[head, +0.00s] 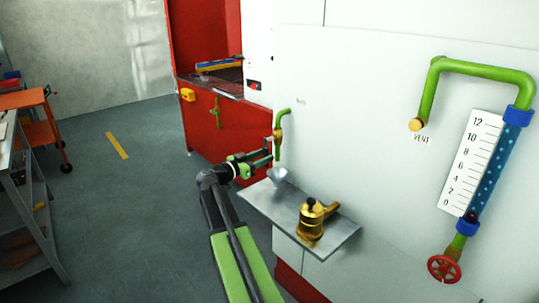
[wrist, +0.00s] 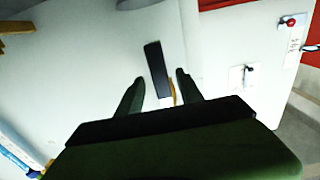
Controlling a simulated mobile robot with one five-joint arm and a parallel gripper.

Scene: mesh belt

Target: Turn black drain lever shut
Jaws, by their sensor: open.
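The black drain lever (wrist: 156,68) shows in the wrist view as a flat dark bar, slightly tilted, between and ahead of my fingertips. My gripper (wrist: 160,77) is open, with one finger on each side of the lever and a visible gap to each. A bit of brass shows beside the lever's lower end, partly hidden by the right finger. In the head view my gripper (head: 264,153) is at the thin green drain pipe (head: 284,113) with its brass valve (head: 277,135). The lever is hard to make out there against the dark fingers.
A metal shelf (head: 340,232) with a brass pot (head: 312,218) and a grey funnel (head: 279,174) lies just below my gripper. A level gauge (head: 475,160) with a red handwheel (head: 444,268) is on the right.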

